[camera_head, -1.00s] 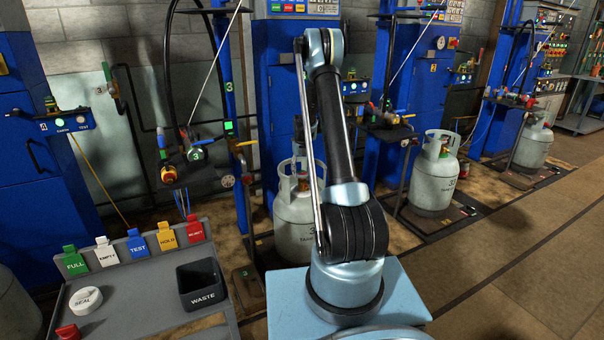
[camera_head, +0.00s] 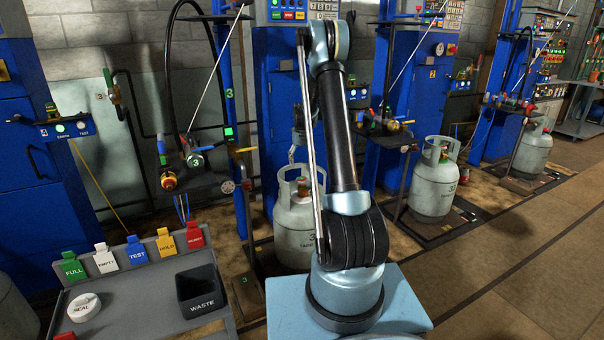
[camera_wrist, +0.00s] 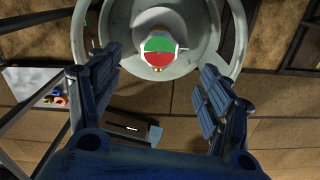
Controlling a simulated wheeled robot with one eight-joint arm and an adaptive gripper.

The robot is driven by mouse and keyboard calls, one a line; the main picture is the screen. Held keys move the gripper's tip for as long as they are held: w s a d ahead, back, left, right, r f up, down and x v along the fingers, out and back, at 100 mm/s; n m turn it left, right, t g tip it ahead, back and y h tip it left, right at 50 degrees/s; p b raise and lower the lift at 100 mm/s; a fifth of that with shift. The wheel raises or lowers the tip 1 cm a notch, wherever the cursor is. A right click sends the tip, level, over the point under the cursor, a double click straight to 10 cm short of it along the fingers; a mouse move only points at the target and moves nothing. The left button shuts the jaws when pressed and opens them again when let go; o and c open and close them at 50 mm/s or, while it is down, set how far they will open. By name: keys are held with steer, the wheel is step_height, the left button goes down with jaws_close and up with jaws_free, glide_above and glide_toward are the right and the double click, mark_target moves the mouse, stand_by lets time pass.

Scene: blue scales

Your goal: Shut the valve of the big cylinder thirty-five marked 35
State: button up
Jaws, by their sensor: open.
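A big grey-white cylinder (camera_head: 294,222) stands behind my arm in the head view. My arm covers part of its number, so only a 3 reads clearly. In the wrist view its round collar (camera_wrist: 84,35) surrounds a valve (camera_wrist: 160,58) with a green and red top. My gripper (camera_wrist: 162,60) is open, with its two dark blue fingers spread on either side of the collar opening and nothing between them. The valve is farther from the camera, and I cannot tell whether the fingers touch the collar. In the head view my arm mostly hides the gripper.
A grey tray (camera_head: 128,308) with coloured tags, a SEAL disc (camera_head: 84,307) and a WASTE bin (camera_head: 201,292) stands at the front left. Another cylinder (camera_head: 434,185) stands to the right, and a third (camera_head: 533,150) farther right. The floor at the front right is clear.

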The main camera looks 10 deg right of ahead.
steer(key=shift+r, duration=1.75)
steer(key=s+r+n, duration=0.5)
steer(key=s+n, duration=0.1)
steer(key=s, duration=0.4)
steer(key=s+r+n+t, duration=0.1)
steer(key=s+r+n, duration=0.45)
steer(key=s, duration=0.35)
steer(key=s+r+n, duration=0.6)
steer(key=s, duration=0.4)
steer(key=s+f+n, duration=0.5)
steer(key=s+n, duration=0.3)
steer(key=s, duration=0.5)
steer(key=s+f+n+t, duration=0.1)
steer(key=s+f+n, duration=0.4)
steer(key=s+n, duration=0.4)
steer(key=s, duration=0.5)
steer(key=shift+s+f, duration=0.15)
steer(key=shift+s, duration=0.15)
